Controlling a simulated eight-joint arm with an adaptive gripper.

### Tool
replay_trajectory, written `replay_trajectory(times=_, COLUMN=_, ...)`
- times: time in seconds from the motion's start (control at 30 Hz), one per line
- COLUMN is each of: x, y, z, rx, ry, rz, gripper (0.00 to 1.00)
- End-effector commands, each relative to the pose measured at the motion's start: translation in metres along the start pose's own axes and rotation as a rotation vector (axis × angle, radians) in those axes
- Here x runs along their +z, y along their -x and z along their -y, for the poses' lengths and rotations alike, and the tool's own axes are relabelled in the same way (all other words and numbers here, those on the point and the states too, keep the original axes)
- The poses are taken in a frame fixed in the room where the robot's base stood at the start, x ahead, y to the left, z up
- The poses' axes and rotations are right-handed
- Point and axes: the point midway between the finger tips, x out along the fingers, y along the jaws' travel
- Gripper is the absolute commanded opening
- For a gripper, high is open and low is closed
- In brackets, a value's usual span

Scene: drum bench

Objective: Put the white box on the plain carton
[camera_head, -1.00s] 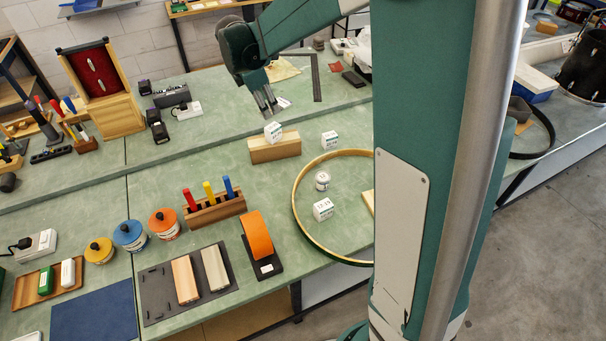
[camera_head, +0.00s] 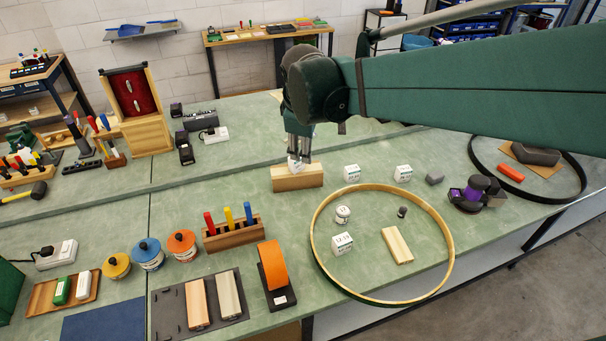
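My gripper (camera_head: 299,158) points down over the back middle of the bench. A small white box (camera_head: 295,165) with dark print is at its fingertips, by the top of a wooden block (camera_head: 297,181). I cannot tell whether the fingers grip this box, or whether it rests on the block or stands behind it. Other white boxes with print stand on the bench: one right of the block (camera_head: 352,173), one further right (camera_head: 403,173), and one inside the wooden hoop (camera_head: 343,243). I cannot pick out which thing is the plain carton.
The wooden hoop (camera_head: 449,262) surrounds a small jar (camera_head: 343,215), a dark small cylinder (camera_head: 402,212) and a pale wooden block (camera_head: 397,245). A marker rack (camera_head: 233,235) and an orange-topped item (camera_head: 273,267) stand left of it. Bench between rack and block is clear.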

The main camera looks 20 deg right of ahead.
Motion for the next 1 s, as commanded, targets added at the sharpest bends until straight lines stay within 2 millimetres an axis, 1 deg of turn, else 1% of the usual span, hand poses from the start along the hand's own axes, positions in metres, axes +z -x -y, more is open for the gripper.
replay_trajectory(times=0.03, x=0.006, y=0.006, z=0.008, rx=0.002, ry=-0.034, rz=-0.009, gripper=0.40)
replay_trajectory(times=0.2, x=0.020, y=0.022, z=0.031, rx=0.010, ry=-0.161, rz=-0.044, gripper=0.40)
replay_trajectory(times=0.5, x=0.045, y=0.043, z=0.073, rx=0.015, ry=-0.385, rz=-0.107, gripper=0.40)
replay_trajectory(times=0.73, x=0.064, y=0.054, z=0.106, rx=0.010, ry=-0.558, rz=-0.156, gripper=0.40)
replay_trajectory(times=1.0, x=0.084, y=0.061, z=0.145, rx=-0.003, ry=-0.762, rz=-0.214, gripper=0.40)
